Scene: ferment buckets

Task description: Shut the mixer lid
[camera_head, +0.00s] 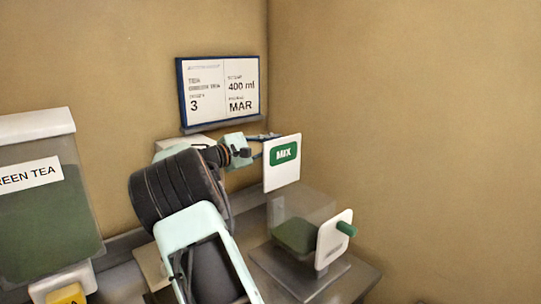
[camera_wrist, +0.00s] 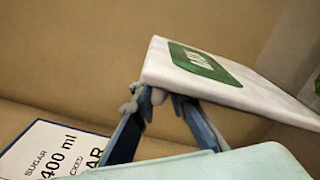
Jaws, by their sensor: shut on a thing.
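The mixer lid is a white panel with a green MIX label (camera_head: 283,170); it stands raised, nearly upright, above the mixer. In the wrist view the lid (camera_wrist: 225,85) fills the upper right, its near edge at my fingertips. My gripper (camera_head: 262,147) reaches it from the left, and in the wrist view my gripper (camera_wrist: 165,97) is shut on the lid's edge. The mixer (camera_head: 290,228) is a clear box with green contents on a grey base, below the lid. Its white front panel (camera_head: 333,245) bears a green knob (camera_head: 346,229). Its top is uncovered.
A GREEN TEA container (camera_head: 45,215) stands at the far left, with a yellow label piece (camera_head: 66,295) below. A blue-framed notice (camera_head: 218,90) hangs on the back wall behind my arm. The space right of the mixer is clear up to the wall.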

